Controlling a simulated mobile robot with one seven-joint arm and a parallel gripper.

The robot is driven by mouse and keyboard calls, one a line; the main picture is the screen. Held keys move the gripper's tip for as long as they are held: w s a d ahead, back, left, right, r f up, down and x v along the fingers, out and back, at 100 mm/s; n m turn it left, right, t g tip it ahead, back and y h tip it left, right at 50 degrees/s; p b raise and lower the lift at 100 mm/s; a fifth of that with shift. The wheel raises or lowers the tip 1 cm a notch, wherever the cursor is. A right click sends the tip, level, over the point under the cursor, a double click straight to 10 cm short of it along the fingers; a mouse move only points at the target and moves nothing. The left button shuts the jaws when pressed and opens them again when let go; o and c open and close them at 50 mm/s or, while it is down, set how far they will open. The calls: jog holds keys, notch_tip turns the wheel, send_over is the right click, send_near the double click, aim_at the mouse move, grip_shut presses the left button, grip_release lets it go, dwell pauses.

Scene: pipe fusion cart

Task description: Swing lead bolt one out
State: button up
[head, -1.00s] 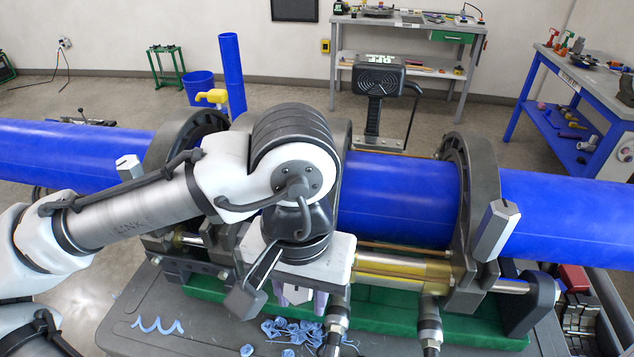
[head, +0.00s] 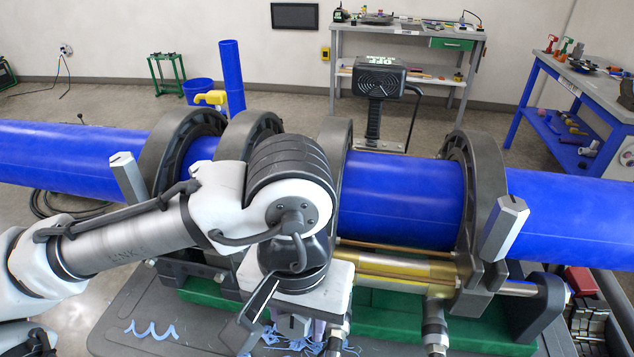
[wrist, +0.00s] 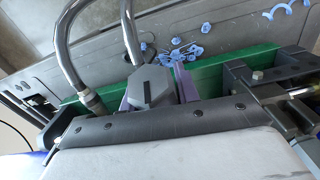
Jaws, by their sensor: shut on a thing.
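The lead bolt in my grip shows a grey six-sided head with a dark slot in the wrist view (wrist: 152,88). My gripper (wrist: 155,95) is shut on it, with one purple finger on each side. In the head view my gripper (head: 299,327) is low in front of the clamps, and the grey bolt head (head: 290,325) is partly hidden under my wrist. Two similar grey hex-headed bolts stand free, one at the left clamp (head: 128,178) and one at the right clamp (head: 503,228). No label shows which number the held bolt has.
The blue pipe (head: 400,200) runs through several dark clamp rings (head: 470,190). Hoses (head: 435,330) rise close beside my gripper. The green cart bed (head: 390,323) and blue shavings (head: 300,343) lie below.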

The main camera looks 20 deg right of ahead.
jog(key=shift+s+f+b, duration=0.1)
jog(key=shift+f+b, duration=0.9)
jog(key=shift+b, duration=0.2)
jog(key=shift+f, duration=0.15)
jog(key=o, duration=1.7)
notch_tip(320, 180, up, 9)
jog(key=p, duration=0.9)
